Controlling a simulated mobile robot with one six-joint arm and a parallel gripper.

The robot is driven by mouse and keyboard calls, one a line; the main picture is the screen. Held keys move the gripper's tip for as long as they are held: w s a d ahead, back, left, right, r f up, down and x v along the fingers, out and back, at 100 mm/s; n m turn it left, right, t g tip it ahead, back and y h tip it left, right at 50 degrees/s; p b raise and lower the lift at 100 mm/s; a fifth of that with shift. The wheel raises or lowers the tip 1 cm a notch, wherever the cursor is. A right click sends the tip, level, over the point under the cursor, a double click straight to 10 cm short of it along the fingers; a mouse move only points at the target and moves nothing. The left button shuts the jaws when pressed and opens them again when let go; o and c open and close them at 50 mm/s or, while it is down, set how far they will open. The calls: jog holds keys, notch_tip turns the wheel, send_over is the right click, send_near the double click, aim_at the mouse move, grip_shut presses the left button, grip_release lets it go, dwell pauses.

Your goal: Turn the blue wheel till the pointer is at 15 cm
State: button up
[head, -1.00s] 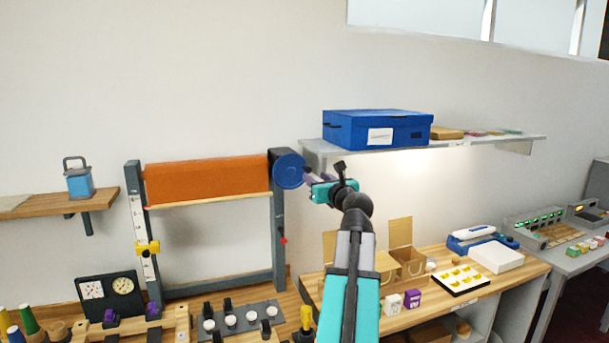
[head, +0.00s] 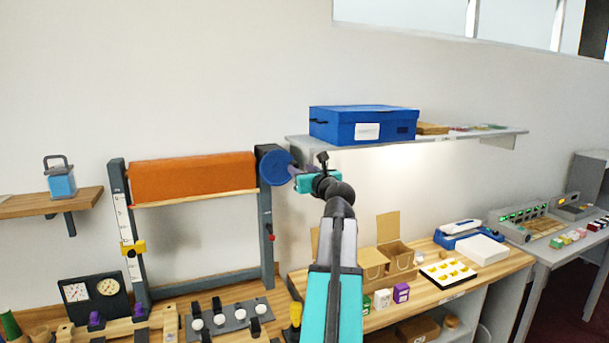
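The blue wheel (head: 274,168) is at the right end of the orange fabric roll (head: 192,177), at the top of a grey frame. My gripper (head: 293,172) is at the wheel's right side, with its fingers reaching to the wheel's edge. The fingertips are small and partly hidden, so I cannot tell whether they touch the wheel or are open or shut. The white scale (head: 122,212) runs down the left post. The yellow pointer (head: 133,247) sits in the lower part of the scale. The scale's numbers are too small to read.
A grey shelf (head: 480,136) with a blue box (head: 362,124) is right of the wheel, above my arm. Below are a panel of white knobs (head: 236,316), two dials (head: 92,290) and open cardboard boxes (head: 388,258). A red knob (head: 270,237) is on the right post.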

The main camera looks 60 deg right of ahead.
aim_at(297, 166)
jog(key=shift+b+x, duration=0.3)
jog(key=shift+x, duration=0.75)
jog(key=shift+w+d+r+p, duration=0.15)
jog(key=shift+w+d+p, duration=0.3)
jog(key=shift+w, duration=0.1)
jog(key=shift+x, duration=0.8)
jog(key=shift+f, duration=0.2)
jog(key=c, duration=0.9)
